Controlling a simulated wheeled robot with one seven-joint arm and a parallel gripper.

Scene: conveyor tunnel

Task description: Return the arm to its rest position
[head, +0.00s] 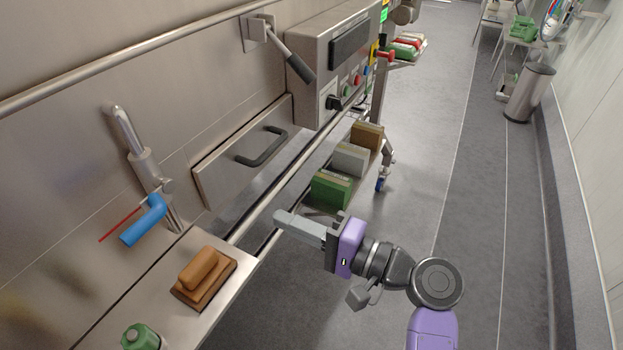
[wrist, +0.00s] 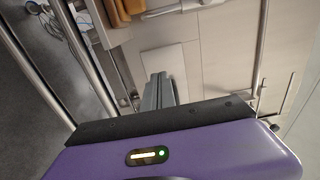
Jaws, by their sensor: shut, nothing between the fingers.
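My gripper (head: 278,218) shows in the head view at the end of my purple and black arm. Its grey fingers are together with nothing between them. They point left toward the steel machine, near its rail and apart from the objects around. In the wrist view, the shut fingers (wrist: 158,90) stand out past the dark edge of the purple gripper body. My arm is bent and reaches out from the lower right of the head view, over the grey floor.
A steel shelf (head: 225,290) at lower left holds a brown block (head: 205,275) and a green-topped item (head: 140,337). A control box (head: 335,65) and a drawer handle (head: 262,148) stick out from the machine. Several boxes (head: 350,160) stand beyond my gripper. The aisle floor (head: 500,200) is clear.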

